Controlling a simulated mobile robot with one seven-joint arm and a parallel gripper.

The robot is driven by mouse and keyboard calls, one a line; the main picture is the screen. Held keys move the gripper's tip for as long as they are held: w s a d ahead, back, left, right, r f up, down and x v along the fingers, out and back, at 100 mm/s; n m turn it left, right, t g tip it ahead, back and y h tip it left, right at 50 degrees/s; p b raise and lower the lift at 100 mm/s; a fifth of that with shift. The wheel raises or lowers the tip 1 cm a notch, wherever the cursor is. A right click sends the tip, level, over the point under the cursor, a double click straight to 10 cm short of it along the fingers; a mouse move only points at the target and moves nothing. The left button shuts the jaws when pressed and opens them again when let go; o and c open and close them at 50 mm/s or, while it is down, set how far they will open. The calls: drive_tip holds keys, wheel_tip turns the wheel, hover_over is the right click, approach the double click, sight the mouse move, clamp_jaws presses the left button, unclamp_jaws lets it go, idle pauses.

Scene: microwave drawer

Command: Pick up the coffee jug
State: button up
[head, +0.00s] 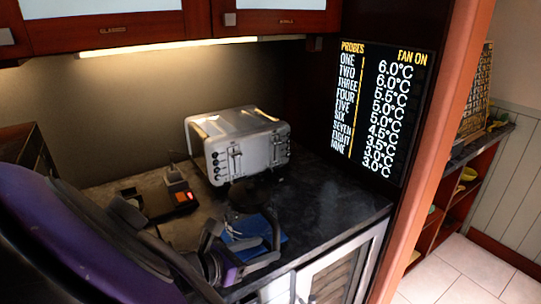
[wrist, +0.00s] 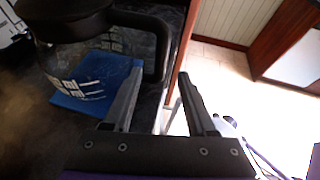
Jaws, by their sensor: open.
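The coffee jug has a clear glass body, a black lid (head: 250,194) and a black loop handle. It stands upright on the counter in the head view, partly hidden behind my gripper. In the wrist view the jug (wrist: 84,62) is at the upper left, and its handle reaches right, just beyond the left finger. My gripper (wrist: 160,72) is open, with nothing seen held between its fingers. Its left finger is close to the handle; whether they touch I cannot tell.
A blue flat item (wrist: 100,82) lies under or beside the jug. A silver toaster (head: 245,145) stands behind it on the dark counter (head: 335,195). A small black device with a red display (head: 182,197) is to the left. A wooden post (head: 425,150) rises at the counter's right end.

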sight(273, 247)
drive_tip(key=b+x, duration=0.4)
drive_tip(key=shift+f, duration=0.2)
drive_tip(key=shift+w+d+b, duration=0.45)
drive_tip(key=shift+b, duration=0.15)
clamp_jaws()
idle(0.9)
